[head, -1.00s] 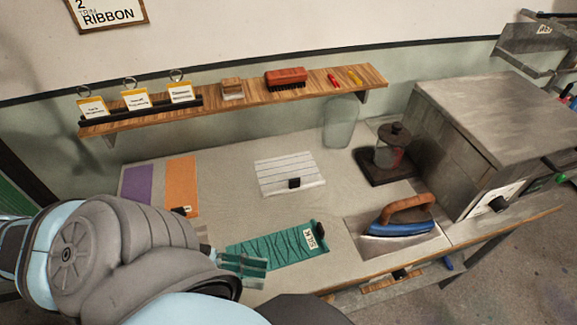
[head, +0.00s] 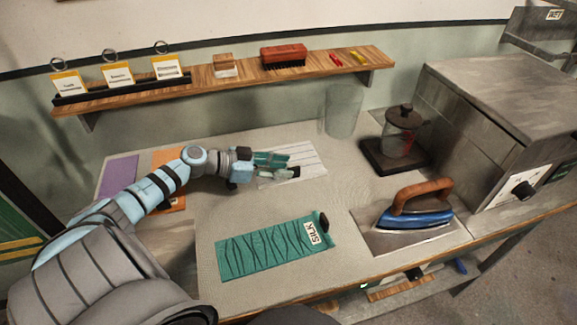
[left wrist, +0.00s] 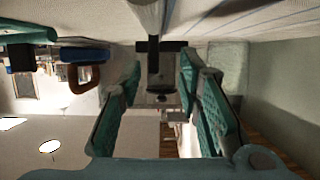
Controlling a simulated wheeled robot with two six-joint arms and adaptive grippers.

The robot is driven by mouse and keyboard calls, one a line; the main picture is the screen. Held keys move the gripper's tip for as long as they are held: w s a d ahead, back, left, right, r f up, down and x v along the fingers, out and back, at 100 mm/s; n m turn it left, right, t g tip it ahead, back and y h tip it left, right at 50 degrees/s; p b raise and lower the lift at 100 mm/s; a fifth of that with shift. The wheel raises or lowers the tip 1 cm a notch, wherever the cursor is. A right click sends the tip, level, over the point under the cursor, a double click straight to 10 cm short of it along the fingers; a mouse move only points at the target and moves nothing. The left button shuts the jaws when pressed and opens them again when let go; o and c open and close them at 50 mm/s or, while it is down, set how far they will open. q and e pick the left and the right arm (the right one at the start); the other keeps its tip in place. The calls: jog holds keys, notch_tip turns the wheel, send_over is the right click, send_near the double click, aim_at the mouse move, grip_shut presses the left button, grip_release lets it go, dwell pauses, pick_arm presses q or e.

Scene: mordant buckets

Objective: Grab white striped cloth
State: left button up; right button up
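The white striped cloth (head: 310,155) lies flat on the table towards the back, with a black clip (head: 295,171) on its front edge. My left gripper (head: 288,168) reaches over the cloth from the left and covers part of it. Its teal-padded fingers are open, with the tips at the clip. In the left wrist view the open fingers (left wrist: 160,85) stand on either side of the black clip (left wrist: 158,92), and the striped cloth (left wrist: 240,18) shows at the top. Whether the pads touch the clip is unclear. My right gripper is not in view.
A teal cloth marked SILK (head: 265,248) lies in front. Purple (head: 119,177) and orange (head: 165,158) cloths lie left, partly behind my arm. A blue iron (head: 415,215), a glass jar (head: 343,110) and a dark-based pot (head: 395,155) stand right. A shelf (head: 235,88) runs behind.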

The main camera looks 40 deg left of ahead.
aim_at(294, 167)
pick_arm(q)
jog(key=x, duration=0.4)
jog(key=shift+s+d+r, duration=0.1)
jog(key=shift+d+r, duration=0.05)
jog(key=shift+d, duration=0.1)
jog(key=shift+s, duration=0.1)
grip_shut()
jog(key=shift+r, duration=0.1)
